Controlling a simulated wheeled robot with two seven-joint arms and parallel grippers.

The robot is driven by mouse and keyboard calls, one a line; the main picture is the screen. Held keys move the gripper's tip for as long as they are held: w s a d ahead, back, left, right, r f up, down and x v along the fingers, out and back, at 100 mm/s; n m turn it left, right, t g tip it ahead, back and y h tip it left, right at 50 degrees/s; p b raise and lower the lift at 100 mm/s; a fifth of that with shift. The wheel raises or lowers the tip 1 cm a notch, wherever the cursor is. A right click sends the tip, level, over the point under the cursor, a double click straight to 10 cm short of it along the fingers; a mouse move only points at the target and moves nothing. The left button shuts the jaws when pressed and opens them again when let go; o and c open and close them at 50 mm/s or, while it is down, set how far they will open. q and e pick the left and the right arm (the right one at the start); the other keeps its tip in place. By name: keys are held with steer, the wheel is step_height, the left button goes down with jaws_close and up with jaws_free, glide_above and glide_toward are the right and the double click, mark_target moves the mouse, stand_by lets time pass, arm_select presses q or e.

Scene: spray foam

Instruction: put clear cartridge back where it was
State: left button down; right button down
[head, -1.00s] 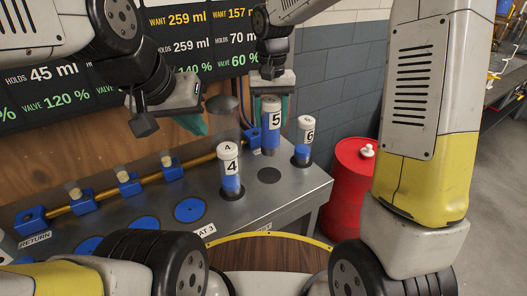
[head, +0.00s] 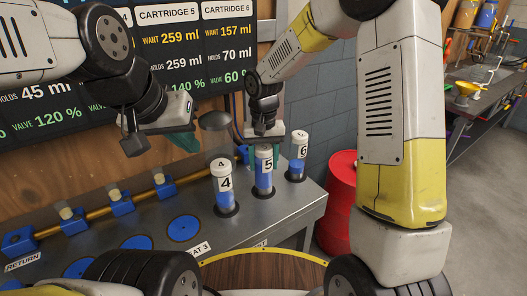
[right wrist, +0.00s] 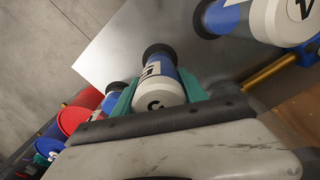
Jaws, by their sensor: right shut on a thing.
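A clear cartridge numbered 5 (head: 263,173) with a white cap and blue fill stands upright on the grey bench, between cartridge 4 (head: 223,187) and cartridge 6 (head: 298,160). Its base appears to be at the bench hole there. My right gripper (head: 264,141) is shut on cartridge 5 from behind and above. In the right wrist view, cartridge 5 (right wrist: 160,88) is between the teal fingers. My left gripper (head: 186,139) hangs above the bench at left, away from the cartridges; its fingers are mostly hidden.
Blue valve blocks (head: 122,203) line a brass pipe at left. Blue round pads (head: 184,228) mark the bench. A dark board (head: 205,50) shows amounts on the back wall. A red drum (head: 340,205) stands right of the bench. A wooden round top (head: 262,272) is in front.

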steer(key=shift+f, duration=0.1)
steer(key=c, duration=0.6)
jaws_free()
